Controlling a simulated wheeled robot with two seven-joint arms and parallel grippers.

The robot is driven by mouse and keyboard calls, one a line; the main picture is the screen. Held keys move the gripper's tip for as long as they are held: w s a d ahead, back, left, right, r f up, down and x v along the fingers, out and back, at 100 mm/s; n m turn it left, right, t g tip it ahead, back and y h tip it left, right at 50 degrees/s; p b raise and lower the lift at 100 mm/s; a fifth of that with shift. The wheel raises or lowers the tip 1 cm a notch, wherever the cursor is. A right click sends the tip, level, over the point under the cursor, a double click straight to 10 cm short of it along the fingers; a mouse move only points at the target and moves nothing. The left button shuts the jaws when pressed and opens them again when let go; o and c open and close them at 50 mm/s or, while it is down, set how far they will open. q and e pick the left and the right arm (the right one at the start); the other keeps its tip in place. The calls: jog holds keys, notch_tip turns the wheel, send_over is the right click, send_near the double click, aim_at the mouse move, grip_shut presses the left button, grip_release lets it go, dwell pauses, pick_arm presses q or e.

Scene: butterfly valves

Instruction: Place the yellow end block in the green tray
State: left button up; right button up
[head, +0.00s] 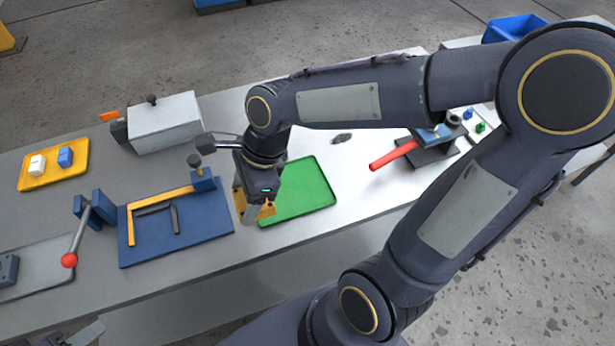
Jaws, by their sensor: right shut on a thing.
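My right gripper (252,214) is over the left edge of the green tray (308,192), pointing down. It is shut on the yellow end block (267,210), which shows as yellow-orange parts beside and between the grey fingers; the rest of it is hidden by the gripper. I cannot tell whether the block touches the tray. The visible part of the green tray is bare. What seems to be my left gripper (84,335) shows only in part at the bottom left edge, and its jaws are unclear.
Left of the tray is a blue fixture plate (205,228) with a yellow L-shaped rail and dark bars. A red-knobbed lever (69,260) stands further left. A yellow tray (75,179) holds white and blue blocks. A grey box (165,122) stands behind. A red handle (393,156) lies right.

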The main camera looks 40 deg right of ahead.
jog(key=w+d+f, duration=0.2)
jog(key=d+f, duration=0.1)
jog(key=w+d+f+p, duration=0.1)
jog(key=w+d+f, duration=0.1)
jog(key=d+f, duration=0.1)
jog(key=w+d+f+p, duration=0.1)
jog(key=w+d+f, duration=0.1)
jog(key=d, duration=0.3)
jog(key=shift+w+d+f, duration=0.2)
jog(key=shift+w+f, duration=0.2)
jog(key=shift+f, duration=0.35)
notch_tip(320, 180, down, 3)
jog(key=shift+p, duration=0.35)
jog(key=shift+f, duration=0.1)
jog(key=shift+f, duration=0.1)
jog(key=o, duration=0.8)
jog(key=shift+f, duration=0.15)
jog(key=o, duration=0.4)
jog(key=shift+o, duration=0.2)
